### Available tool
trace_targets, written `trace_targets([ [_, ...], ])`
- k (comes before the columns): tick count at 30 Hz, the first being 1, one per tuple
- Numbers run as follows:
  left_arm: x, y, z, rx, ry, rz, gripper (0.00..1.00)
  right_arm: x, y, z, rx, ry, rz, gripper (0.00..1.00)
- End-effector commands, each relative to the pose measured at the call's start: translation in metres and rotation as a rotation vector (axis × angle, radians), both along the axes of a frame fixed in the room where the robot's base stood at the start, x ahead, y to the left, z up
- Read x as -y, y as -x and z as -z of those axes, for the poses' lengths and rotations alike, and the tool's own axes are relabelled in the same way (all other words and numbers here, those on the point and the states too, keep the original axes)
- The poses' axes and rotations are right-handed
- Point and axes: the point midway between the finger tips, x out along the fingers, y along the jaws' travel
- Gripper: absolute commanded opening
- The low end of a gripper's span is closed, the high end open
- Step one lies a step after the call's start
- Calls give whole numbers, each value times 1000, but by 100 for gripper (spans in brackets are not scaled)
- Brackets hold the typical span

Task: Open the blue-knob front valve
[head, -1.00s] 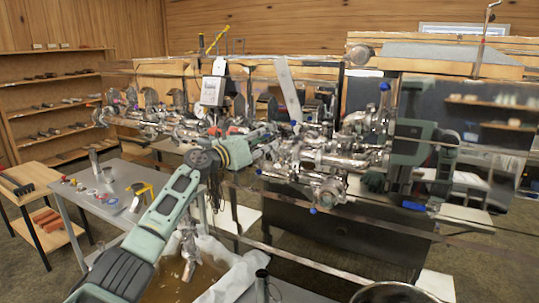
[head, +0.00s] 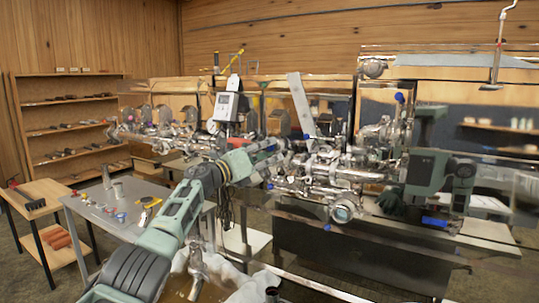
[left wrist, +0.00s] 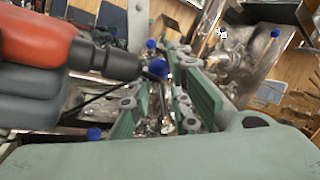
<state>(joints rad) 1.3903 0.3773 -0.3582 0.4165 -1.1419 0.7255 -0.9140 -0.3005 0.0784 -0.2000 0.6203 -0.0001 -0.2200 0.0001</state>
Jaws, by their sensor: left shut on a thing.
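My left gripper (head: 276,160) reaches the cluster of shiny metal pipes and valves (head: 325,170) at the front of the evaporator. In the left wrist view its green fingers (left wrist: 168,95) come together around small metal parts, with a blue knob (left wrist: 158,68) at the fingertips. The gripper is shut on a valve part there; its exact grip is partly hidden by the fingers. Other blue knobs show at the upper right (head: 400,97) and below the pipes (head: 327,227). My right gripper does not show clearly in either view.
A grey table (head: 150,228) with small coloured items and a metal cup stands at the left. A red and grey object (left wrist: 35,60) fills the left of the wrist view.

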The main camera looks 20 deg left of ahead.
Motion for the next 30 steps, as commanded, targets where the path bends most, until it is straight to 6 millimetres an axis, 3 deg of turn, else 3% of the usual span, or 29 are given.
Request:
trace_targets([
  [4,0,0,5,-7,-5,0,0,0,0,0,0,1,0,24],
  [5,0,0,5,-7,-5,0,19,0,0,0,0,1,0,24],
  [9,0,0,4,-5,-4,0,29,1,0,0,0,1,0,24],
  [22,-4,3,3,-2,-4,-3,29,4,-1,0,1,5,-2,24],
  [30,-13,23,7,-2,-8,0,29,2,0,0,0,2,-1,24],
])
